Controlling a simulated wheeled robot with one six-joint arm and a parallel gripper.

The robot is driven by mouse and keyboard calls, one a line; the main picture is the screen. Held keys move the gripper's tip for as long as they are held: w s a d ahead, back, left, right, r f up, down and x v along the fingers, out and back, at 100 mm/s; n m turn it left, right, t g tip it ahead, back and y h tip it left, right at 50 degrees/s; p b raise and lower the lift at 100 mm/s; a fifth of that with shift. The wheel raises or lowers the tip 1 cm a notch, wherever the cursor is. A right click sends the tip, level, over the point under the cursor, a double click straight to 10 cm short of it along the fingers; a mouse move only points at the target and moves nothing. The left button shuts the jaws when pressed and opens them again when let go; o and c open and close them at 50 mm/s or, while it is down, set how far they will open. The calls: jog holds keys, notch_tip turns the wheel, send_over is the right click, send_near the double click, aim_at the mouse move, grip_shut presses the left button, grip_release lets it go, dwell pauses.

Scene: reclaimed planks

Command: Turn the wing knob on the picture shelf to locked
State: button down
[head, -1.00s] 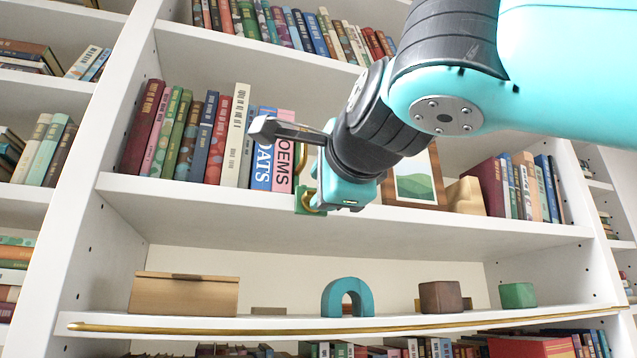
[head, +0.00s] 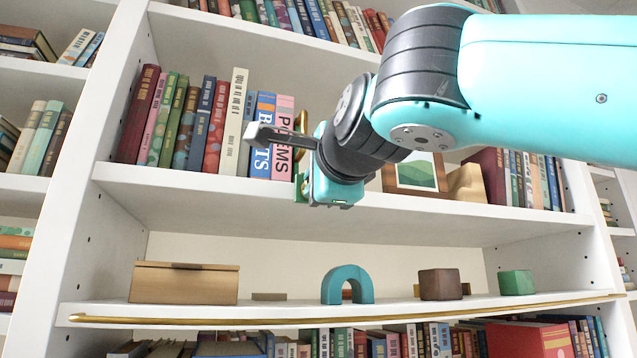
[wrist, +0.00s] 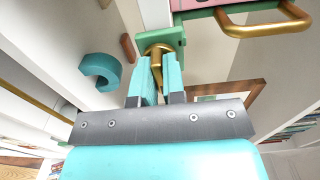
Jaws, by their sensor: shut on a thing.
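The brass wing knob (wrist: 157,56) sits on a green plate (wrist: 176,39) in the wrist view. My gripper (wrist: 160,75) has its two teal fingers shut on the knob's wing, one finger on each side. In the head view the green plate (head: 300,187) shows as a small edge beside my gripper, at the front of the picture shelf (head: 230,195). My gripper's body hides the knob there. Any lock mark is hidden, so I cannot tell which position the knob points to.
A brass loop (wrist: 265,22) stands close to the knob, beside the pink poems book (head: 282,140). A framed picture (head: 415,172) is to the right. On the shelf below are a wooden box (head: 184,284), a blue arch (head: 347,285) and small blocks.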

jog(key=shift+n, duration=0.3)
jog(key=n, duration=0.3)
jog(key=shift+b, duration=0.35)
jog(key=n, duration=0.9)
jog(key=shift+n, duration=0.3)
jog(key=n+p, duration=0.1)
jog(key=n, duration=0.3)
jog(key=shift+n, duration=0.3)
jog(key=c, duration=1.2)
grip_release()
jog(key=shift+s, duration=0.1)
